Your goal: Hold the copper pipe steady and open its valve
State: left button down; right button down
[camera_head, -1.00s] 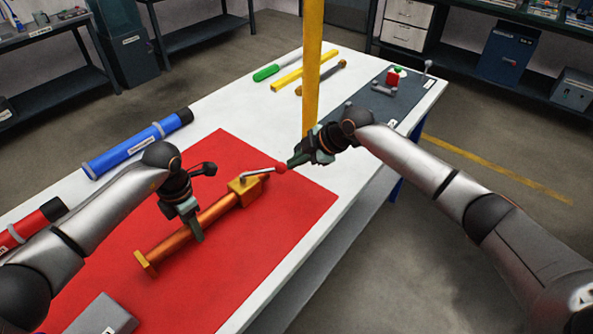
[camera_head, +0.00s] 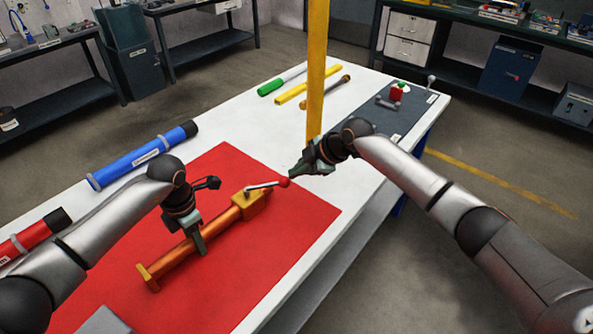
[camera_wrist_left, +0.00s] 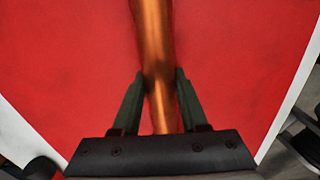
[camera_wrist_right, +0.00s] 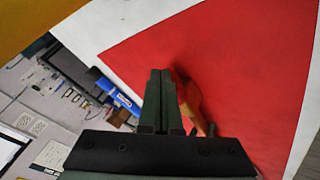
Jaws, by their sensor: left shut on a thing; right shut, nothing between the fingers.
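The copper pipe (camera_head: 180,253) lies on the red mat (camera_head: 230,165), with a square flange at its near end and a brass valve body (camera_head: 250,204) at its far end. The valve lever (camera_head: 262,186) has a red knob (camera_head: 284,182) and points right. My left gripper (camera_head: 201,249) is shut around the middle of the pipe; in the left wrist view its fingers (camera_wrist_left: 160,95) sit on both sides of it. My right gripper (camera_head: 294,173) is shut and empty, close beside the red knob; whether they touch is unclear. In the right wrist view its fingers (camera_wrist_right: 160,90) are together, and the valve is partly hidden behind them.
A yellow post (camera_head: 316,70) rises just behind my right gripper. A blue tube (camera_head: 145,158) and a red tube (camera_head: 35,237) lie on the left of the white table. A green tube, yellow bar and dark mat (camera_head: 385,118) are at the back.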

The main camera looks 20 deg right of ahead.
dwell(0.7)
jog(key=shift+s+a, duration=0.3)
jog(key=shift+a, duration=0.7)
jog(key=s+d+r, duration=0.2)
jog(key=d+r, duration=0.5)
jog(key=shift+r, duration=0.35)
jog(key=shift+s, duration=0.1)
jog(key=s+a+r+h, duration=0.1)
jog(key=s+a+r, duration=0.2)
jog(key=s, duration=0.8)
jog(key=w+x, duration=0.1)
jog(key=x, duration=1.1)
jog(key=shift+w+g, duration=0.3)
jog(key=shift+w, duration=0.25)
